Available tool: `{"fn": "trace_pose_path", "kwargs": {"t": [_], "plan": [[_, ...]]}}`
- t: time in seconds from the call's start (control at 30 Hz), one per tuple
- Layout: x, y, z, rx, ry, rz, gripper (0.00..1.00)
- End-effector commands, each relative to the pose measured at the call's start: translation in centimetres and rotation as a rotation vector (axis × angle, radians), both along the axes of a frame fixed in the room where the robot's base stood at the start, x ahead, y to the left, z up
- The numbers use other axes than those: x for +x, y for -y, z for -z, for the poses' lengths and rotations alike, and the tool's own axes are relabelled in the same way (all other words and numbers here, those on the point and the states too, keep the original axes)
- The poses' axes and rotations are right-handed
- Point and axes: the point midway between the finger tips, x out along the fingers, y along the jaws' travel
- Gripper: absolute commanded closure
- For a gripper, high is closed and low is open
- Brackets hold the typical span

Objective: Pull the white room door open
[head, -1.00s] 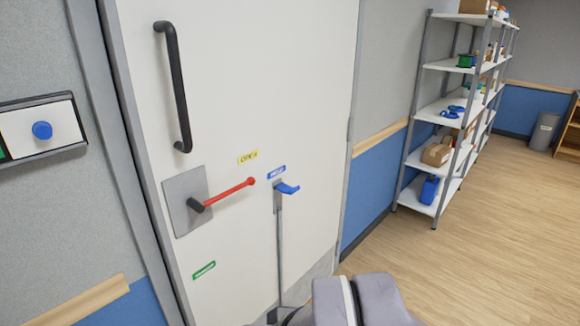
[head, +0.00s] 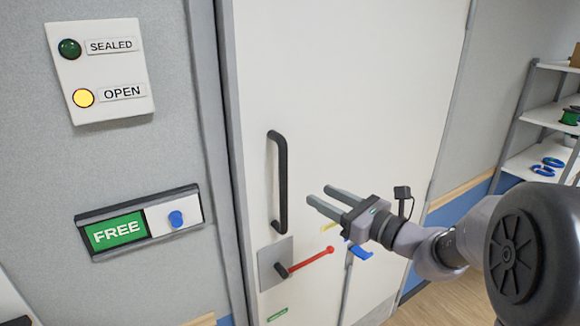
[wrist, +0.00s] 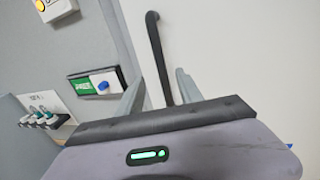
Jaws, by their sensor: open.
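The white room door (head: 350,90) fills the middle of the head view and looks closed in its grey frame. Its black vertical pull handle (head: 281,180) is near the left edge. Below it a red lever (head: 312,260) on a grey plate points right and slightly up. My gripper (head: 317,198) is open and empty, to the right of the black handle and apart from it in the head view. In the wrist view the black handle (wrist: 158,55) runs down between the two fingers, its lower part hidden by my gripper; its depth from the fingertips is unclear.
A panel (head: 100,70) on the left wall shows a lit yellow OPEN lamp and a dark SEALED lamp. Below it is a green FREE sign (head: 118,232) with a blue knob. A blue hook (head: 359,252) is low on the door. A shelf (head: 545,115) stands at right.

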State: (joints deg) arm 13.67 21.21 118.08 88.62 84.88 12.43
Motion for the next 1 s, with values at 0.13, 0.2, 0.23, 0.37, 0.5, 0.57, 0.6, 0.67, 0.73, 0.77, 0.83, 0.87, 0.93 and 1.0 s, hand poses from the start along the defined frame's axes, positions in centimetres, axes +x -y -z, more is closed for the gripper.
{"fn": "trace_pose_path", "kwargs": {"t": [0.13, 0.2, 0.23, 0.37, 0.5, 0.57, 0.6, 0.67, 0.73, 0.77, 0.83, 0.87, 0.93, 1.0], "plan": [[3.1, -3.6, -0.1, -0.003, 0.000, -0.006, 0.57], [4.5, -5.1, -0.1, -0.002, -0.001, -0.006, 0.57], [5.0, -5.7, 0.0, -0.003, -0.001, -0.006, 0.57], [7.1, -8.0, 0.0, -0.004, -0.001, -0.005, 0.57], [8.6, -9.4, 0.0, -0.004, -0.001, -0.003, 0.57], [8.9, -9.8, 0.0, -0.004, 0.001, -0.003, 0.57], [9.0, -10.0, 0.0, -0.004, 0.001, -0.003, 0.57], [9.1, -10.1, 0.0, -0.004, 0.000, -0.003, 0.57], [9.2, -10.1, 0.0, -0.004, 0.000, -0.002, 0.57], [9.2, -10.1, 0.0, -0.004, 0.000, -0.002, 0.57], [9.2, -10.1, 0.0, -0.004, 0.000, -0.002, 0.57], [9.2, -10.1, 0.0, -0.004, 0.000, -0.002, 0.57], [9.1, -10.1, 0.0, -0.004, 0.000, -0.002, 0.67], [9.1, -10.1, 0.0, -0.004, 0.000, -0.002, 0.80]]}}
